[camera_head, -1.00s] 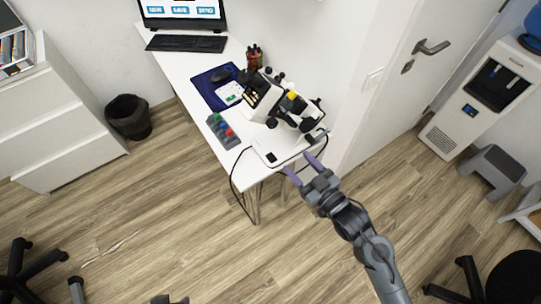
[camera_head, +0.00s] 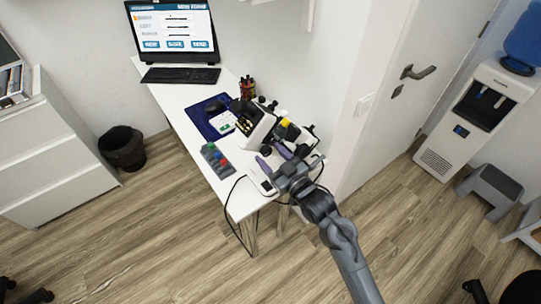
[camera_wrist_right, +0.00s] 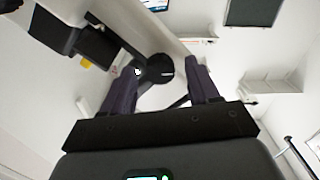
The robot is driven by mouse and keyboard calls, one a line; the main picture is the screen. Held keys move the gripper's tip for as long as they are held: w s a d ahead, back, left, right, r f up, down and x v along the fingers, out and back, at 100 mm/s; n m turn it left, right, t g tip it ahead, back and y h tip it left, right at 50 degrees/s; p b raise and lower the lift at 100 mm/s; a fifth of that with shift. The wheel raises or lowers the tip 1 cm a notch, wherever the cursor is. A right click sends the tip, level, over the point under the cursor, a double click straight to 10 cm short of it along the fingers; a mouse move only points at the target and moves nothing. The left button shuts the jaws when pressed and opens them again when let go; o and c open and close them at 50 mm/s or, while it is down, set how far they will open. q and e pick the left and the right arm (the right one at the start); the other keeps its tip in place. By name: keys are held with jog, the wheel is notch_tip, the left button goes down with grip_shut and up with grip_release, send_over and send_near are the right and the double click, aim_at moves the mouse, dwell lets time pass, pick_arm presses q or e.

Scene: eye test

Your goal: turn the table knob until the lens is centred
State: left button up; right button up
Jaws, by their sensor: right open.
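A white eye-test instrument (camera_head: 257,130) with several black knobs and a yellow part stands on the white table (camera_head: 186,104). Its pale base (camera_head: 259,184) reaches the near table end. My right gripper (camera_head: 272,157) is open over this base, its purple-grey fingers pointing at the instrument. In the right wrist view a dark round knob (camera_wrist_right: 158,69) shows between the spread fingers of my right gripper (camera_wrist_right: 161,66). I cannot tell if the fingers touch it, or if it is the table knob. The lens cannot be made out. My left gripper is not in view.
A white wall stands close on the right.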

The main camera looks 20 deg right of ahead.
jog(key=shift+w, duration=0.3)
jog(key=c, duration=1)
jog(key=m+p, duration=0.1)
jog(key=p, duration=0.2)
jog(key=shift+r, duration=0.3)
jog(key=shift+c, duration=0.2)
jog(key=shift+f+m+p, duration=0.15)
jog(key=shift+m+p, duration=0.35)
jog(key=shift+f, duration=0.15)
jog(key=o, duration=1)
jog(key=shift+o, duration=0.2)
